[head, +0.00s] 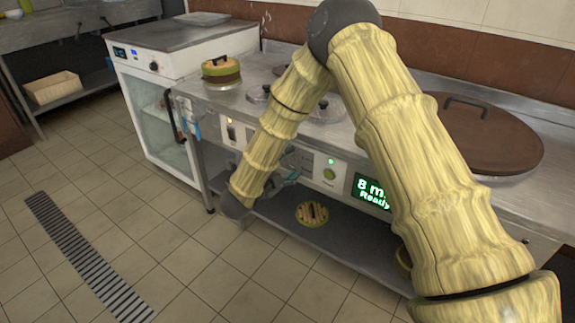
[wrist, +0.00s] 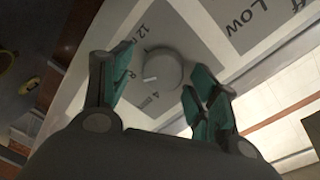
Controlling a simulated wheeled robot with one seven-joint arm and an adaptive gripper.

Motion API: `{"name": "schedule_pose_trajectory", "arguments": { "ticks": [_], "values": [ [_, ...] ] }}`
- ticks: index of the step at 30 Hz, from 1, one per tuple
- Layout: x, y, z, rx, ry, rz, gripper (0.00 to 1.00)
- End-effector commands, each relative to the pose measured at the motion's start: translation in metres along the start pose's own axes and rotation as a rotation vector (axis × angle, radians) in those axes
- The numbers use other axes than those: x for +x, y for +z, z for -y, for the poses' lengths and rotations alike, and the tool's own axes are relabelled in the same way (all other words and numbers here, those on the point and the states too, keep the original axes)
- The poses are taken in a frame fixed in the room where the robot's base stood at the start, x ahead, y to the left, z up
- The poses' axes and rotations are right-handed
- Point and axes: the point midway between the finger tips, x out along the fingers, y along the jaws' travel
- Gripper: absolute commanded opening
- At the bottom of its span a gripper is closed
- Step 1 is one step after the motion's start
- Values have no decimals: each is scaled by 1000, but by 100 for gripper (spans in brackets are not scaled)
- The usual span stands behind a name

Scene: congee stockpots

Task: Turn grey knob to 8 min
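The grey knob (wrist: 163,68) is round and sits on a grey dial plate with the marks 12, 8 and 4 in the wrist view. Its pale pointer mark faces the lower left, towards the 8 and 4 side; the exact setting is hard to tell. My gripper (wrist: 159,75) is open, with one teal finger on each side of the knob and small gaps visible. In the head view my gripper (head: 287,180) is at the counter's front panel, and my arm hides the knob. The display (head: 371,192) reads "8 m…" and "Ready", partly covered by my arm.
A green button (head: 329,174) with a lit lamp is right of my gripper. The tiled floor in front is clear.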

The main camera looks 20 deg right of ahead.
Motion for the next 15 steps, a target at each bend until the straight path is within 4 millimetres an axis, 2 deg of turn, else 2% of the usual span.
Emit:
{"name": "schedule_pose_trajectory", "arguments": {
  "ticks": [10,15],
  "values": [
    [-5,1,1,1,-2,2,61],
    [-24,1,1,0,-2,3,61]
  ]
}}
